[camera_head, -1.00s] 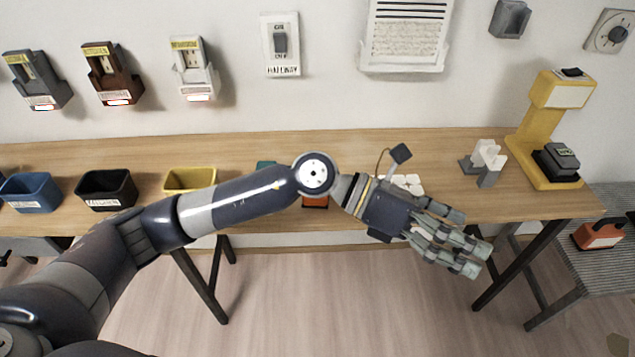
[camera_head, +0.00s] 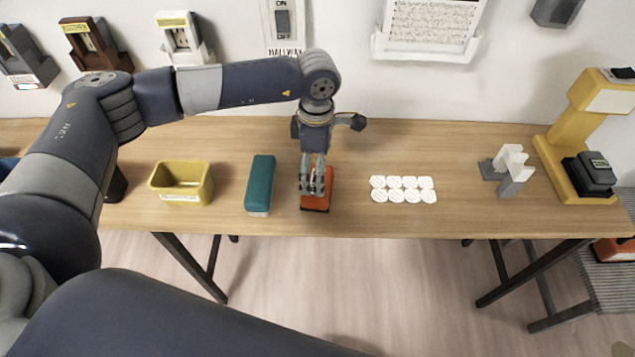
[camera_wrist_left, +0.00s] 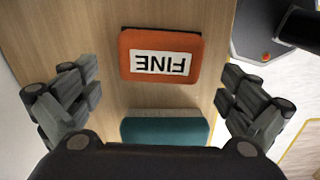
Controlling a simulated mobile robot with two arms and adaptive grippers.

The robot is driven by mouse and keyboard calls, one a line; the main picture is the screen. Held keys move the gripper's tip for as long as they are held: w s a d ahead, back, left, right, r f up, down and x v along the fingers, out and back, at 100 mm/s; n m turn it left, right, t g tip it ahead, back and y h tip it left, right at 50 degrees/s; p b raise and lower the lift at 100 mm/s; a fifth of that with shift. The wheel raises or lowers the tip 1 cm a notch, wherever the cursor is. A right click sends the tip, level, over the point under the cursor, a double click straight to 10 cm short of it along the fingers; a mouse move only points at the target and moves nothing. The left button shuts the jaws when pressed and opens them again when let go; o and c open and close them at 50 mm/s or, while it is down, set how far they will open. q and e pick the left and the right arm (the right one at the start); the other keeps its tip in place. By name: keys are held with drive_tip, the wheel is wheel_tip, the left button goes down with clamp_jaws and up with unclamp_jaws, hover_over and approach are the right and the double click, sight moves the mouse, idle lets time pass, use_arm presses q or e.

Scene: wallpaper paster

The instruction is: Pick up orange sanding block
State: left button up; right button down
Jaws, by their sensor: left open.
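The orange sanding block (camera_head: 316,200) lies on the wooden table, partly hidden by my left gripper in the head view. In the left wrist view the orange block (camera_wrist_left: 160,72) shows a white label reading "FINE", upside down there. My left gripper (camera_head: 313,185) points down over the block. In the left wrist view its fingers (camera_wrist_left: 165,105) are spread wide with nothing between them, and the block lies beyond the fingertips. I cannot tell the exact gap between fingers and block. My right gripper is not in view.
A teal block (camera_head: 260,184) lies just left of the orange one. A yellow bin (camera_head: 182,183) stands further left. White round pieces (camera_head: 403,189) lie to the right, then a grey-white stand (camera_head: 508,166) and a yellow machine (camera_head: 570,130). The wooden table (camera_head: 460,200) is bare between them.

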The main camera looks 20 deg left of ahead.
use_arm(q)
drive_tip(key=shift+w+f, duration=0.1)
drive_tip(key=shift+f, duration=0.3)
drive_tip(key=shift+f+p, duration=0.3)
drive_tip(key=shift+f, duration=0.05)
wheel_tip(320, 180, down, 4)
drive_tip(key=shift+r+p, duration=0.2)
drive_tip(key=shift+p, duration=0.4)
drive_tip(key=shift+f, duration=0.45)
drive_tip(key=shift+d, duration=0.1)
drive_tip(key=shift+c, duration=0.6)
drive_tip(key=c, duration=0.7)
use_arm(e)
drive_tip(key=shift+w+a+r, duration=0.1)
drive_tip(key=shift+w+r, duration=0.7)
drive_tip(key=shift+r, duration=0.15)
